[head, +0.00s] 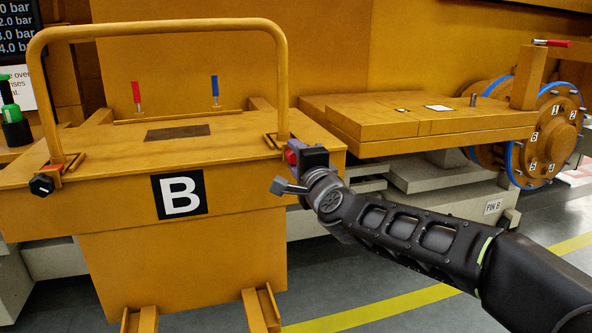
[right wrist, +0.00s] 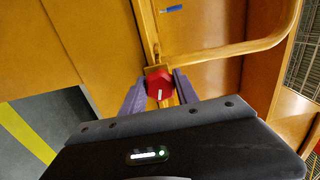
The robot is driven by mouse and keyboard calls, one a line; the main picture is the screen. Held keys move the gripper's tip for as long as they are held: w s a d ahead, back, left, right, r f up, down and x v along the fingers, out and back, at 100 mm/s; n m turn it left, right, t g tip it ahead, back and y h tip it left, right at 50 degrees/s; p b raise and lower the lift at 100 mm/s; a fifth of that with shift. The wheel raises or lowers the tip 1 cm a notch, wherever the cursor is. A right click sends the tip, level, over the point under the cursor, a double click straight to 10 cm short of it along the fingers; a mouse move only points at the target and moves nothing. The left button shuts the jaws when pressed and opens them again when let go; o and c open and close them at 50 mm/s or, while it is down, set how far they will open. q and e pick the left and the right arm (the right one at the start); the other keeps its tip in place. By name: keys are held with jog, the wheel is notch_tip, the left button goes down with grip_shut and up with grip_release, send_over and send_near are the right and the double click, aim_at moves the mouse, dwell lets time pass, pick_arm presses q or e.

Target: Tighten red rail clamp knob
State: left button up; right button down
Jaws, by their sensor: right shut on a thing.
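The red rail clamp knob (right wrist: 159,85) has a white mark on its face and sits at the foot of the orange rail. In the right wrist view my right gripper (right wrist: 160,92) has one finger on each side of the knob and is shut on it. In the head view my right gripper (head: 292,160) is at the right foot of the rail (head: 283,85), and only a sliver of the red knob shows there. My left gripper is in neither view.
A black knob (head: 42,185) sits at the rail's left foot. An orange table (head: 400,125) and a numbered wheel (head: 550,135) stand to the right.

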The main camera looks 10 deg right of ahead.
jog(key=shift+m+b, duration=0.85)
jog(key=shift+m, duration=0.85)
jog(key=c, duration=0.9)
grip_release()
jog(key=s, duration=0.7)
jog(key=shift+s+d, duration=0.25)
jog(key=shift+s, duration=0.15)
